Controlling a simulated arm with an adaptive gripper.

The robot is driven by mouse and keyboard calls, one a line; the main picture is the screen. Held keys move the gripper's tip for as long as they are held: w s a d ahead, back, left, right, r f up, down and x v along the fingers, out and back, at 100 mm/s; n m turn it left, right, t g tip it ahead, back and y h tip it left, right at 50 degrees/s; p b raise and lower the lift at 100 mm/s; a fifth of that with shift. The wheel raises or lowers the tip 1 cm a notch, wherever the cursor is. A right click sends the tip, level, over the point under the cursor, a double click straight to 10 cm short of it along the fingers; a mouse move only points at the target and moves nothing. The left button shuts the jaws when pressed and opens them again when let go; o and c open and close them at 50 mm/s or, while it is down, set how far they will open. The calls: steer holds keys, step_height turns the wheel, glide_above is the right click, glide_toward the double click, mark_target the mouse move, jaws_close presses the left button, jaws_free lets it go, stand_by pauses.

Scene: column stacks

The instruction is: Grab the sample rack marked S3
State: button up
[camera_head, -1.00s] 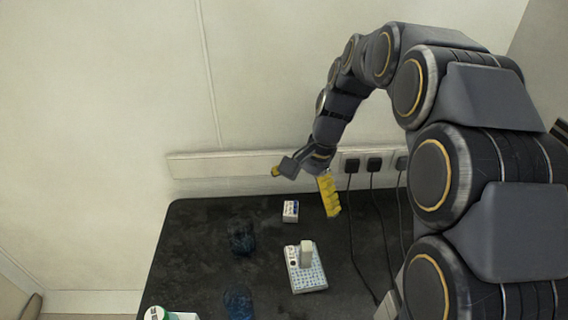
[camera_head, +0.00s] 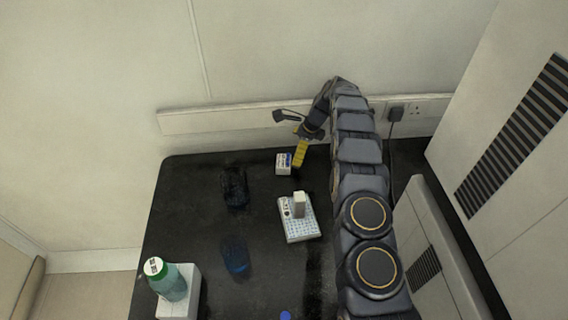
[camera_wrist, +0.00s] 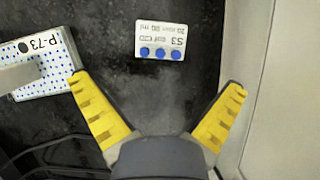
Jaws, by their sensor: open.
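The sample rack marked S3 (camera_wrist: 160,42) is a small white block with printed text and a row of 3 blue caps. It lies on the dark table, also seen in the head view (camera_head: 283,164) near the back edge. My gripper (camera_wrist: 157,82) is open with two yellow fingers, and nothing is between them. In the wrist view the rack lies beyond the fingertips, roughly centred between them and apart from both. In the head view one yellow finger (camera_head: 300,152) shows just right of the rack; the other finger is hard to make out.
A dotted plate marked P-73 (camera_wrist: 38,82) with a pale block on it lies near the left finger. Two dark blue translucent vessels (camera_head: 234,187) (camera_head: 236,254) stand left. A green-capped bottle (camera_head: 172,281) is front left. A pale wall panel (camera_wrist: 270,110) is close to the right finger.

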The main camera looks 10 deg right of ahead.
mark_target(288, 158)
steer(key=x, duration=0.6)
steer(key=shift+a+f, duration=0.25)
steer(key=c, duration=1.2)
